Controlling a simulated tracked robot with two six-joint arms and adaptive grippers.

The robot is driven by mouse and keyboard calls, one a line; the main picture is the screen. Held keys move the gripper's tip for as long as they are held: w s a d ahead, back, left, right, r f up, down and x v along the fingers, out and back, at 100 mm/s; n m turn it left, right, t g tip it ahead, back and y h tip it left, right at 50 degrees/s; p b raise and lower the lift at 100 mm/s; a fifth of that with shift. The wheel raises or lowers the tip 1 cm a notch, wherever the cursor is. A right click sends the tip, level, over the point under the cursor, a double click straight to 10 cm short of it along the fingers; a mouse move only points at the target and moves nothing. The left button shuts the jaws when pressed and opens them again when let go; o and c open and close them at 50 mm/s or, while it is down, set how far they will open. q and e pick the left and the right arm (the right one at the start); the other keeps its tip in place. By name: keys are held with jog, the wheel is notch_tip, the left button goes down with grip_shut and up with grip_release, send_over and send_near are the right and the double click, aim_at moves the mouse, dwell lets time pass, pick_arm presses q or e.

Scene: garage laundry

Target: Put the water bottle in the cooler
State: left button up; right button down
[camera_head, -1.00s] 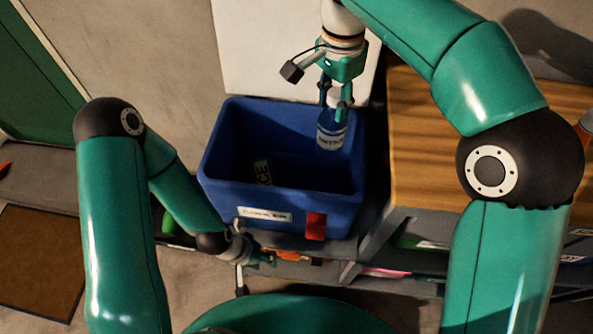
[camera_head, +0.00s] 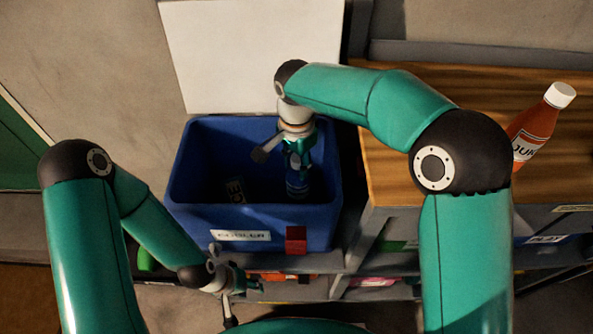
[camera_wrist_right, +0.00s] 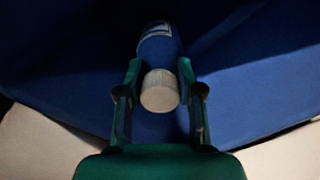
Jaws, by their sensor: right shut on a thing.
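The water bottle (camera_head: 297,186) is blue with a pale label band. My right gripper (camera_head: 298,163) is shut on it and holds it upright inside the right part of the blue cooler (camera_head: 180,190). In the right wrist view the bottle's white cap (camera_wrist_right: 160,91) sits between the two fingers (camera_wrist_right: 160,100), with the blue body and label beyond it. I cannot tell whether the bottle's base touches the cooler floor. My left gripper (camera_head: 247,287) is low in front of the cooler, away from the bottle; its fingers are too small to read.
The cooler's white lid (camera_head: 250,60) stands open behind it. A dark item marked ICE (camera_head: 235,190) lies inside the cooler. A red latch (camera_head: 296,240) is on its front. A wooden worktop (camera_head: 385,170) with a juice bottle (camera_head: 538,130) stands to the right.

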jog(key=shift+f, duration=1.45)
jog(key=shift+f+b, duration=0.2)
jog(key=shift+b, duration=0.1)
jog(key=c, duration=0.7)
grip_release()
